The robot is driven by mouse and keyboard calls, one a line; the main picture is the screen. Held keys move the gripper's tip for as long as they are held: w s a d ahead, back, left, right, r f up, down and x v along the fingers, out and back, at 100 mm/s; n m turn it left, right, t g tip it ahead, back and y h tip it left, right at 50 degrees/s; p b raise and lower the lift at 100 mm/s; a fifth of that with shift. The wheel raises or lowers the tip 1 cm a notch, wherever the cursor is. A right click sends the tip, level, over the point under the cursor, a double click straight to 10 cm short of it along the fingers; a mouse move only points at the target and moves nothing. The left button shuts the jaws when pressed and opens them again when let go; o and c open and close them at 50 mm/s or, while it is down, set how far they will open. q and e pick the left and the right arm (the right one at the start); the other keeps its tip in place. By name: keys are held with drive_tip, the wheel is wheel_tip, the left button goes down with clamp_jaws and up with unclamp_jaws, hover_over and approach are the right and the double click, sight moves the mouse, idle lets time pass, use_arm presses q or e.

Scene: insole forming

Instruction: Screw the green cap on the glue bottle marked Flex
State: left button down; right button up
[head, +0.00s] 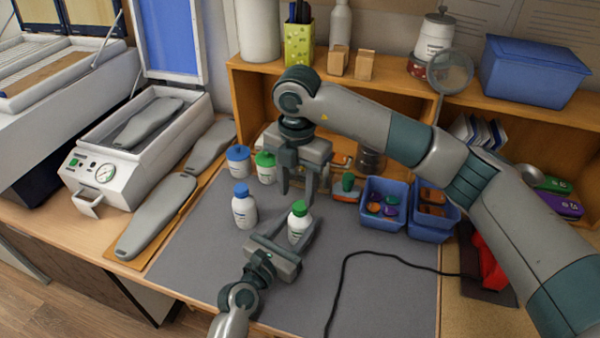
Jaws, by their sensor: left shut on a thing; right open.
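A white bottle (297,232) stands on the grey mat (210,272) with a green cap (299,208) on its top. I cannot read its label or tell how tightly the cap sits. My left gripper (298,236) comes in low from the front and is shut around the bottle's body. My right gripper (297,196) hangs pointing down just behind and above the bottle, open and empty, with its fingers apart from the cap. A similar white bottle with a blue cap (241,190) stands upright to the left.
Blue-lidded (238,160) and green-lidded (265,168) jars stand behind. Blue bins (384,203) with small items are right of the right gripper. A black cable (343,275) crosses the mat's right side. Grey insole shapes (157,215) and a press (130,150) are left. The mat's front left is clear.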

sight(300, 205)
drive_tip(key=n, duration=0.3)
drive_tip(key=shift+r, duration=0.3)
drive_tip(key=n, duration=0.4)
drive_tip(key=shift+r+n, duration=0.35)
drive_tip(key=shift+n, duration=0.05)
drive_tip(key=n, duration=0.3)
drive_tip(key=shift+d+r, duration=0.1)
drive_tip(key=shift+r, duration=0.15)
drive_tip(key=n, duration=0.4)
drive_tip(key=shift+r+n, duration=0.3)
drive_tip(key=shift+r, duration=0.05)
drive_tip(key=n, duration=0.3)
drive_tip(key=shift+r, duration=0.2)
drive_tip(key=n, duration=0.4)
drive_tip(key=shift+d+r+n, duration=0.15)
drive_tip(key=shift+r+n, duration=0.15)
drive_tip(key=shift+r, duration=0.05)
drive_tip(key=n, duration=0.3)
drive_tip(key=r+n, duration=0.1)
drive_tip(key=n, duration=0.2)
drive_tip(key=shift+d+n, duration=0.1)
drive_tip(key=shift+n, duration=0.3)
drive_tip(key=shift+f, duration=4.05)
